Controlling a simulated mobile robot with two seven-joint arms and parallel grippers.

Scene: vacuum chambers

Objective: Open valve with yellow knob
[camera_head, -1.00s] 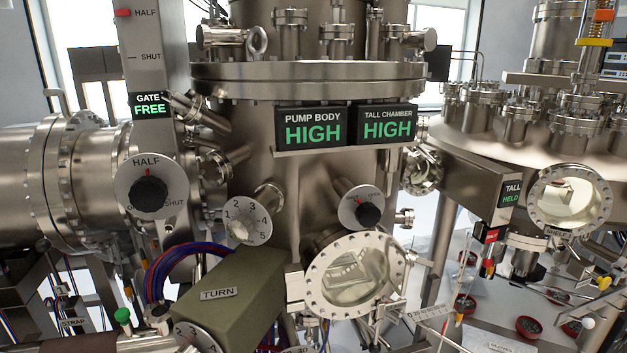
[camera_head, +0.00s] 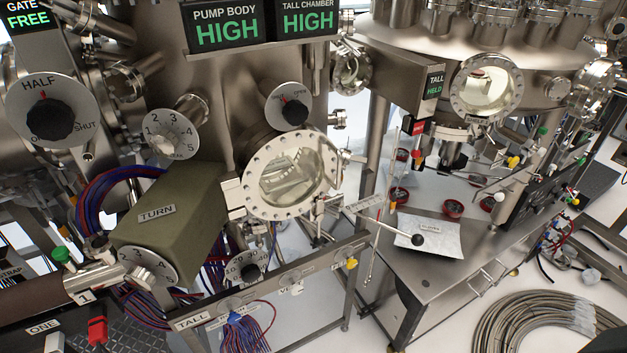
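A yellow knob (camera_head: 351,263) sits at the right end of the metal rail below the round viewport. A second yellow knob (camera_head: 513,161) is by the right-hand chamber, left of the black panel. A smaller yellow piece (camera_head: 575,201) shows farther right. I cannot tell from this view which yellow knob belongs to the valve, or whether a valve is open or shut. Neither of my grippers is in view.
The rail (camera_head: 300,270) runs along the front. The round viewport (camera_head: 287,175) and the green-brown TURN box (camera_head: 165,225) stand behind it. A steel table (camera_head: 450,275) with a black-ended rod (camera_head: 418,239) is at right. A coiled hose (camera_head: 535,325) lies on the floor.

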